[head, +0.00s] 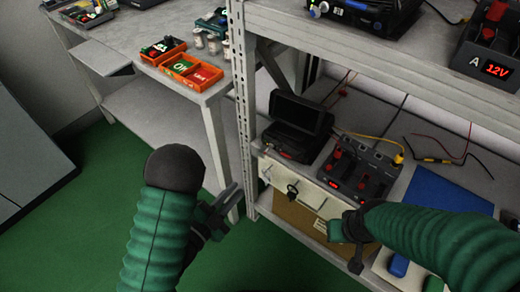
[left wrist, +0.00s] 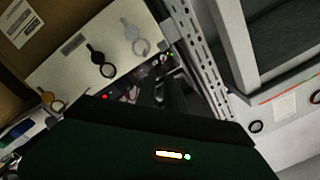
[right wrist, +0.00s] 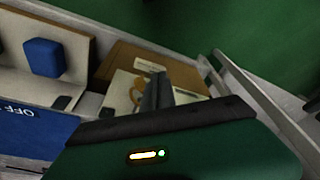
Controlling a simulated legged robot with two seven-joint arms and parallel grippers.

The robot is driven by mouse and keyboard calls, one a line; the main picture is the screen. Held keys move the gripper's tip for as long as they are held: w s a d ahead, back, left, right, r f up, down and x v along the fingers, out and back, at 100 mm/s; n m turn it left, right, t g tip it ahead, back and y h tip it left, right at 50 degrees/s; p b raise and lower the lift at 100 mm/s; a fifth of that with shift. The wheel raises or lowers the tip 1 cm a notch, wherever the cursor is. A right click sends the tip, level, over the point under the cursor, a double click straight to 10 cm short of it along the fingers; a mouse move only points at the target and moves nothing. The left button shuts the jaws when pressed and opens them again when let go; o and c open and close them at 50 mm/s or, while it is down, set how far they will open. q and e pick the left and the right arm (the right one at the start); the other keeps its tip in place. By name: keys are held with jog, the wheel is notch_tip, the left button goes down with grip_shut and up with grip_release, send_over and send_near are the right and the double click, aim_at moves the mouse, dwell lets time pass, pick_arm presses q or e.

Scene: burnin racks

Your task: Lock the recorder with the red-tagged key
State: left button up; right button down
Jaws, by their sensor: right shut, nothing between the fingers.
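The black recorder (head: 295,125), with its screen raised, stands on the rack shelf. A small red part shows at its front left; I cannot tell whether it is the red tag. On the pale panel below hang keys: a black-tagged key (left wrist: 97,55), a pale grey-tagged key (left wrist: 133,35) and a yellow-orange-tagged key (left wrist: 47,97). My left gripper (head: 230,195) is empty and open, left of the rack post, apart from the recorder and keys. My right gripper (head: 355,262) is shut and empty in front of the shelf, right of the keys.
A power unit (head: 357,165) with red clips and yellow cable stands right of the recorder. A blue mat (head: 445,190) lies further right. The perforated rack post (head: 241,100) stands beside my left gripper. Orange trays (head: 191,73) sit on the left bench. Green floor is clear.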

pick_arm(q)
jog(key=b, duration=0.8)
send_near(265, 154)
jog(key=b+x, duration=0.2)
jog(key=x, duration=0.7)
jog(key=shift+w+d+r+b, duration=0.1)
jog(key=shift+w+d+b, duration=0.1)
jog(key=shift+b, duration=0.1)
jog(key=shift+c, duration=0.2)
grip_shut()
